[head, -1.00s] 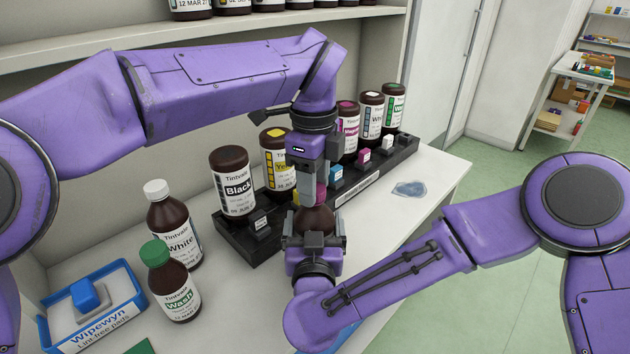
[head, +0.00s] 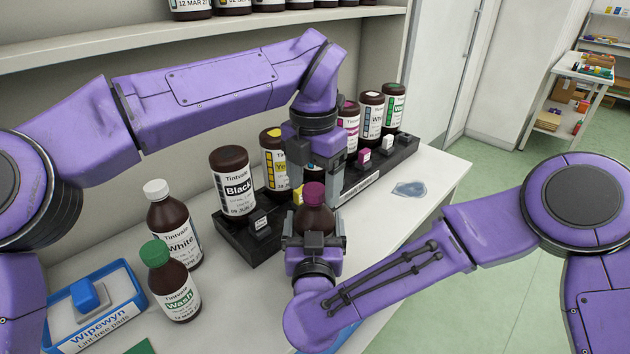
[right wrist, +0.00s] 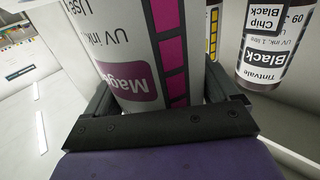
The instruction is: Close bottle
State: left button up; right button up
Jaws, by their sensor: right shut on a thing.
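The magenta ink bottle stands upright, its brown shoulder (head: 314,220) showing in the head view and its white label (right wrist: 128,82) filling the right wrist view. A dark magenta cap (head: 314,194) sits on its top; how tightly it is screwed cannot be told. My right gripper (head: 315,240) is shut around the bottle's body, with a finger on either side of the label in the right wrist view (right wrist: 160,110). My left gripper (head: 317,180) points down just above the cap, its fingers apart and holding nothing.
A black rack (head: 236,238) with bottles, including Black (head: 233,185), runs behind. White (head: 172,225) and Wash (head: 172,285) bottles and a blue wipes box (head: 128,312) stand at left. A clear bluish puddle or film (head: 409,189) lies on the bench at right.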

pick_arm(q)
notch_tip(320, 180, up, 12)
pick_arm(e)
jog(key=shift+r, duration=0.1)
dwell(0.5)
jog(key=o, duration=1.8)
jog(key=shift+s, duration=0.1)
pick_arm(q)
jog(key=shift+f+b, duration=0.6)
jog(key=shift+f, duration=0.05)
pick_arm(e)
jog(key=shift+s, duration=5.15)
